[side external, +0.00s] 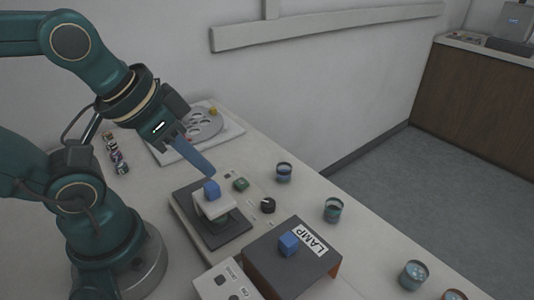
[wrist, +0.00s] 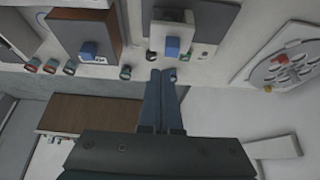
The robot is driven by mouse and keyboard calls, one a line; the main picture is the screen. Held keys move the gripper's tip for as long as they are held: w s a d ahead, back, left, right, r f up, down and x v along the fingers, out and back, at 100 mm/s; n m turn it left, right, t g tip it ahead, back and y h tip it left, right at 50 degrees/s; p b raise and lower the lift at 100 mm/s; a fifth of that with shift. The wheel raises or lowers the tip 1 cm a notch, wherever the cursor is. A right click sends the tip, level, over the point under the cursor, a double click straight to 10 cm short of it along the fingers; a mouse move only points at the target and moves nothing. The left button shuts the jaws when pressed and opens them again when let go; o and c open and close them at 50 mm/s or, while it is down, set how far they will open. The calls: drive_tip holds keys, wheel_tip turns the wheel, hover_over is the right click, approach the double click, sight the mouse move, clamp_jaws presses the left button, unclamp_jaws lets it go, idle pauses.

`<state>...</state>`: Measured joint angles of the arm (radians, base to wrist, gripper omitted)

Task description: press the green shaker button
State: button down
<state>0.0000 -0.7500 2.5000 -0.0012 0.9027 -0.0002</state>
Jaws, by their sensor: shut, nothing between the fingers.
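The green button (side external: 240,184) is on the light panel of the shaker (side external: 182,213) in the side view, between a small dark switch and a black knob (side external: 268,205). The closed fingers show in the wrist view (wrist: 162,74).
A dark box labelled LAMP (side external: 265,262) with a blue block (side external: 289,242) on it stands to the front right. Several small cups, such as this one (side external: 284,172), line the table's far edge. A tray with a grey disc (side external: 205,125) lies behind my gripper.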

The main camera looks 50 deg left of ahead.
drive_tip(key=shift+s+d, duration=0.1)
drive_tip(key=shift+d, duration=0.15)
drive_tip(key=w+d+n+g+h, duration=0.1)
drive_tip(key=d+n+g+h, duration=0.1)
drive_tip(key=d+n+h, duration=0.1)
drive_tip(key=n+t+h, duration=0.2)
drive_tip(key=n+h, duration=0.2)
drive_tip(key=n, duration=0.9)
hover_over(236, 180)
drive_tip(key=shift+f, duration=0.75)
drive_tip(key=shift+f, duration=4.4)
